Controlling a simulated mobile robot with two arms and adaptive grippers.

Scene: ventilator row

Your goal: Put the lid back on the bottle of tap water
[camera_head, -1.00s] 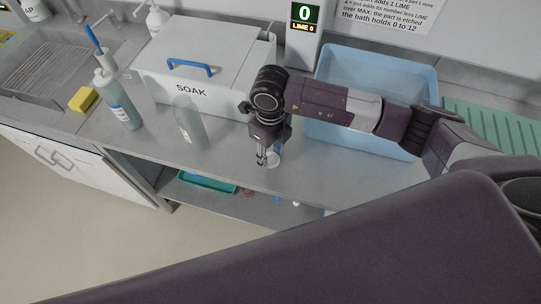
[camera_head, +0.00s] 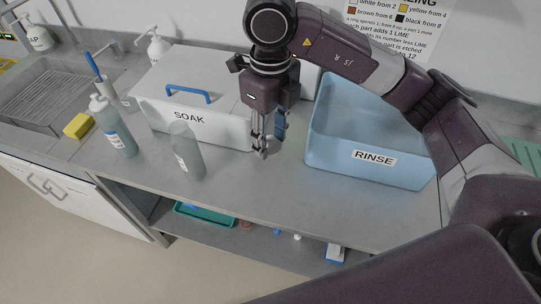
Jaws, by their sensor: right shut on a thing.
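A clear, pale greenish bottle (camera_head: 187,150) stands upright and open on the counter, in front of the box marked SOAK. I cannot read its label, so I cannot tell for sure that it holds the tap water. My right gripper (camera_head: 262,150) points down to the right of this bottle, apart from it. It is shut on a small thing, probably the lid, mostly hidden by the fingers. A blue patch shows just behind the fingers. My left gripper is not in view.
The white SOAK box (camera_head: 222,128) with a blue handle stands behind the bottle. A blue RINSE bath (camera_head: 330,165) stands to the right. A labelled bottle (camera_head: 113,128) and a yellow sponge (camera_head: 78,126) are at the left. Counter between bottle and bath is clear.

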